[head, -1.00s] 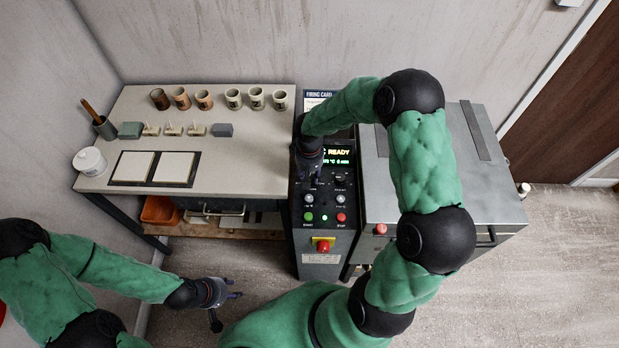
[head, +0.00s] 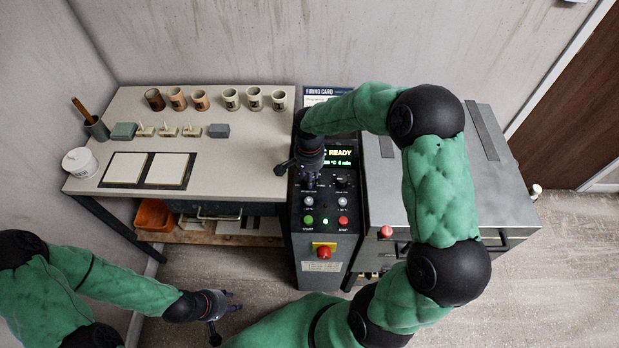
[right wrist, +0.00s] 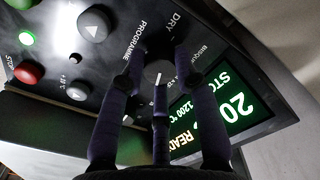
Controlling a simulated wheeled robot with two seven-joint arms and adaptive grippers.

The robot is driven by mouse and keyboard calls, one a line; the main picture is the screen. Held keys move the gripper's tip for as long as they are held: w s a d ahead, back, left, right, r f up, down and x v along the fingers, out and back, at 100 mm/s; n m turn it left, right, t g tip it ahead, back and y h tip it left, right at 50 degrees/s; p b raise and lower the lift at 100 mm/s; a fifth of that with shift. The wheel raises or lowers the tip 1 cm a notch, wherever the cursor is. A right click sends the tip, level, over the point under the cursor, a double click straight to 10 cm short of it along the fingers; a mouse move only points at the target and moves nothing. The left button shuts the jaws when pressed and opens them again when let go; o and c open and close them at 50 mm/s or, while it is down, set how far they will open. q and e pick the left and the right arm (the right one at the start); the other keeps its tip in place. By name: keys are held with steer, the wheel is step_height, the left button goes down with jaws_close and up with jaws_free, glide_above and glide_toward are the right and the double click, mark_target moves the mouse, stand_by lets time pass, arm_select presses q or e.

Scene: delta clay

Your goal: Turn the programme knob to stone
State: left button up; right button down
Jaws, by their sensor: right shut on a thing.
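The programme knob (right wrist: 158,74) is round and dark with a white pointer line, beside the words PROGRAMME and DRY in the right wrist view. My right gripper (head: 309,183) is over the upper left of the control panel (head: 323,238); in the right wrist view its fingers are shut around the knob. The gripper hides the knob in the head view. The lit display (right wrist: 222,108) shows text starting STO, with 1200 °C and READY, partly covered by a finger. My left gripper (head: 225,307) is open and empty, low in front of the bench.
A second knob (head: 342,182) sits right of the gripper. Below are green (head: 308,220) and red (head: 343,221) buttons and a red emergency button (head: 323,252). The grey kiln (head: 385,180) stands right, and a bench (head: 235,150) with cups and tiles stands left.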

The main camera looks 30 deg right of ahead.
steer(key=shift+m+b, duration=0.55)
steer(key=shift+m, duration=1.15)
steer(key=c, duration=0.9)
jaws_free()
step_height(320, 180, up, 12)
steer(key=shift+f, duration=0.1)
